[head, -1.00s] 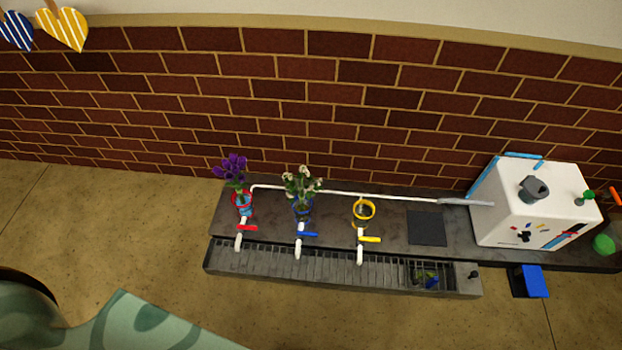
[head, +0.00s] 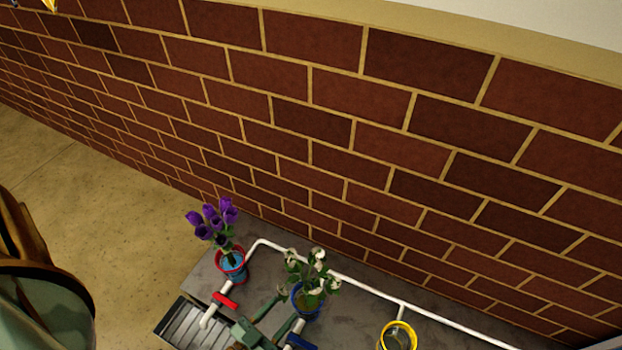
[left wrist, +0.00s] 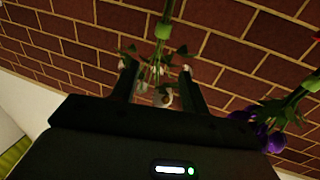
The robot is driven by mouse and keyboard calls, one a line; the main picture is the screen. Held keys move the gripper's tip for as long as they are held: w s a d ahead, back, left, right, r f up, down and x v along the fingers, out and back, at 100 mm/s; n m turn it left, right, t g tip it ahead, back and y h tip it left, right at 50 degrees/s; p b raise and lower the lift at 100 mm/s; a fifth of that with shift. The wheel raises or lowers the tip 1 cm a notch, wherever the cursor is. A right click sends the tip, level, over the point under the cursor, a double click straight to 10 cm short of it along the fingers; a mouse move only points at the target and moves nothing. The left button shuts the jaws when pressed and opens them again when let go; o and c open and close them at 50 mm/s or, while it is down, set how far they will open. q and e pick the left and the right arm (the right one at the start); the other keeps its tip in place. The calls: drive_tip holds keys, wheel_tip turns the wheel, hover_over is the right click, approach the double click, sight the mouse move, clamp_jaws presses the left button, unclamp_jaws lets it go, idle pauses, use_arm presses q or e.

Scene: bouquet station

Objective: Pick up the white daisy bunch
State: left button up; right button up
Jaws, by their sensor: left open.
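The white daisy bunch (head: 312,272) stands in a blue-rimmed vase (head: 307,303) on the grey counter. In the left wrist view the daisy bunch (left wrist: 160,70) hangs upside down, with a green band around its stems, in line with the gap between my fingers. My left gripper (head: 289,306) is open, its two green fingers reaching to the left side of the blue-rimmed vase and the bunch. It shows dark in the left wrist view (left wrist: 160,85). Whether the fingers touch the stems I cannot tell. My right gripper is not in view.
Purple flowers (head: 212,220) stand in a red-rimmed vase (head: 231,265) to the left. A yellow-rimmed vase (head: 398,337) is to the right. A white pipe (head: 350,280) runs along the brick wall (head: 330,130) behind. Red (head: 225,300) and blue (head: 300,341) tap handles are in front.

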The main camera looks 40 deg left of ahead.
use_arm(q)
drive_tip(key=w+b, duration=0.1)
drive_tip(key=w, duration=0.8)
drive_tip(key=shift+w+d+f+b, duration=0.1)
drive_tip(key=shift+w+f+b, duration=0.05)
drive_tip(key=shift+w+b, duration=0.2)
drive_tip(key=shift+w, duration=0.2)
drive_tip(key=c, duration=0.4)
clamp_jaws()
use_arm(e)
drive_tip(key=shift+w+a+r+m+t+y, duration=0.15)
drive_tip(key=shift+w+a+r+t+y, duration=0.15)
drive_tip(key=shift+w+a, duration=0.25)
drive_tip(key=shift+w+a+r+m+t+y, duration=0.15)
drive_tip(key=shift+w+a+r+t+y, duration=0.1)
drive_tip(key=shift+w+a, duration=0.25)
